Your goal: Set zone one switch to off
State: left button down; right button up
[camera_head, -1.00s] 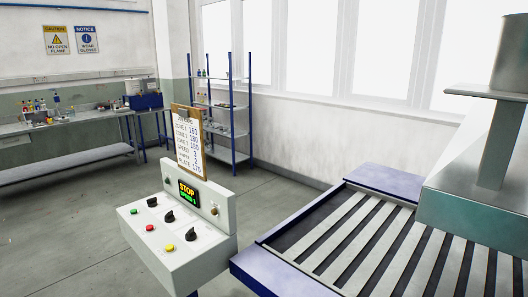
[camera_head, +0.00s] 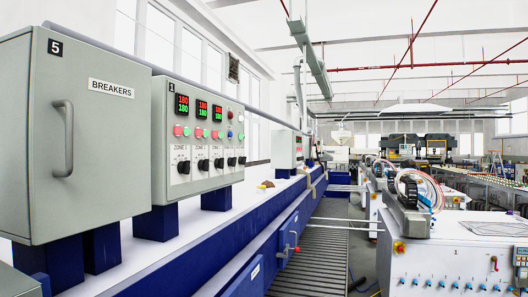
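A grey control panel marked 1 (camera_head: 172,120) stands on blue feet on a long white-topped bench at the left. Its leftmost black rotary switch (camera_head: 183,166) sits under a label that seems to read ZONE 1. The pointer position of this switch is too small to read. More black switches (camera_head: 203,164) continue in a row to its right. Neither of my grippers is in view.
A grey breakers cabinet marked 5 (camera_head: 95,140) with a handle stands nearer, left of the panel. A grated walkway (camera_head: 310,260) runs along the blue bench. A white machine (camera_head: 450,260) with knobs stands at the right. Red pipes cross overhead.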

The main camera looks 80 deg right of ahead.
aim_at(183, 167)
jog(key=z, duration=2.15)
